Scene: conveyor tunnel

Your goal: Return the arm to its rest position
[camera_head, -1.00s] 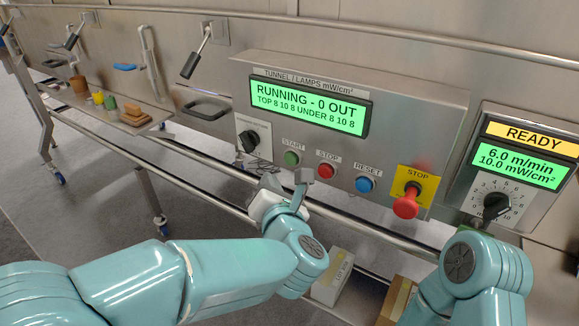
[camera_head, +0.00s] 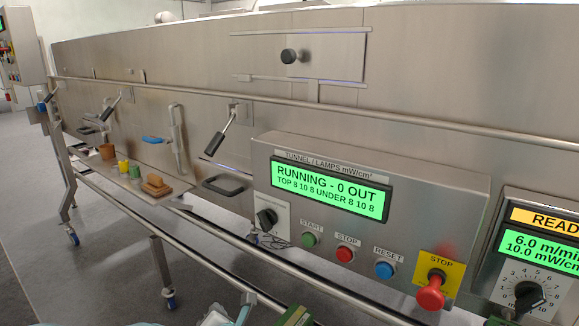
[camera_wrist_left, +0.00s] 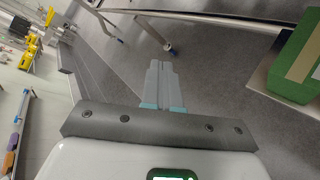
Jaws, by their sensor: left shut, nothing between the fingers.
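My left gripper (camera_wrist_left: 162,85) is shut and empty in the left wrist view, its two fingers together over the grey floor. In the head view only a small part of my left gripper (camera_head: 245,302) shows at the bottom edge, below the control panel (camera_head: 240,220) and apart from it. Most of the left arm is out of the picture. My right gripper is not in view.
The panel carries green, red and blue buttons and a red stop knob (camera_head: 431,294). A rail (camera_head: 330,305) runs below it. A green box (camera_wrist_left: 290,70) lies right of the fingers. A shelf (camera_head: 168,199) with small items stands left.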

